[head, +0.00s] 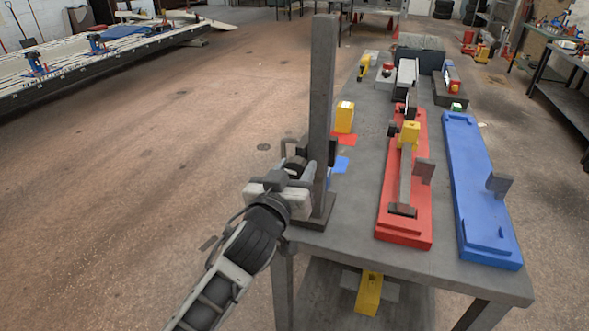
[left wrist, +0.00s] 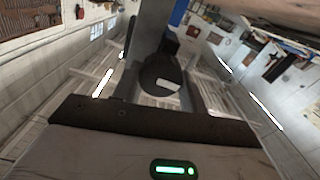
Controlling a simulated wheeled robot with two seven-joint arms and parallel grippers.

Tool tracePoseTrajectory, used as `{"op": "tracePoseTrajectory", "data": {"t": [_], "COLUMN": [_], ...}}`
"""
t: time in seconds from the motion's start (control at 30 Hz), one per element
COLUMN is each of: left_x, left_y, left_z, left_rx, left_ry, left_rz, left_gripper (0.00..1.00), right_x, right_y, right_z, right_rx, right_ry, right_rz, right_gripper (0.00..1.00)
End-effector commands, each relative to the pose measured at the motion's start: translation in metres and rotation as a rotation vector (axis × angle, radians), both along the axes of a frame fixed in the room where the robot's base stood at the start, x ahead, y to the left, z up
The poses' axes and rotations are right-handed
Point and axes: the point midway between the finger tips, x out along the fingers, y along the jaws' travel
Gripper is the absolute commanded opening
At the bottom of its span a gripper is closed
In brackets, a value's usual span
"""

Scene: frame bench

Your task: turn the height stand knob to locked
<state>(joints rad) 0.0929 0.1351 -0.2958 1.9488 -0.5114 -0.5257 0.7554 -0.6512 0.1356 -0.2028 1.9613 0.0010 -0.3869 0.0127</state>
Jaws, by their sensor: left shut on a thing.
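The height stand (head: 322,90) is a tall grey post on a dark base at the table's near left corner. Its dark round knob (head: 296,164) sits on the post's left side, partly covered by my gripper. My left gripper (head: 292,176) is at the knob and shut on it. In the left wrist view the knob (left wrist: 157,72) is a dark disc with a white mark (left wrist: 168,85), pointing to the right and slightly down in that picture. The post (left wrist: 152,30) rises behind it. My right gripper is not in view.
A red patch (head: 345,139) and a blue patch (head: 341,164) show right of the post. A yellow block (head: 345,117) stands behind them. A red fixture (head: 420,215) and a blue fixture (head: 483,200) lie along the grey table (head: 350,225). Open floor lies left.

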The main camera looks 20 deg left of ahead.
Motion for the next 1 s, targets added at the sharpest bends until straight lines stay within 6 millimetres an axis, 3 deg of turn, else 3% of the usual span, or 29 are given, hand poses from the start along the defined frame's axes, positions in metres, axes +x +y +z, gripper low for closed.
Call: {"op": "tracePoseTrajectory", "data": {"t": [1.0], "left_x": [0.0002], "left_y": [-0.0031], "left_z": [-0.0005], "left_rx": [0.893], "left_ry": [-0.033], "left_rz": [0.0], "left_gripper": [0.2], "right_x": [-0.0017], "right_y": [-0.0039], "right_z": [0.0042], "right_rx": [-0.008], "right_ry": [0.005], "right_rz": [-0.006], "right_gripper": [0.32]}}
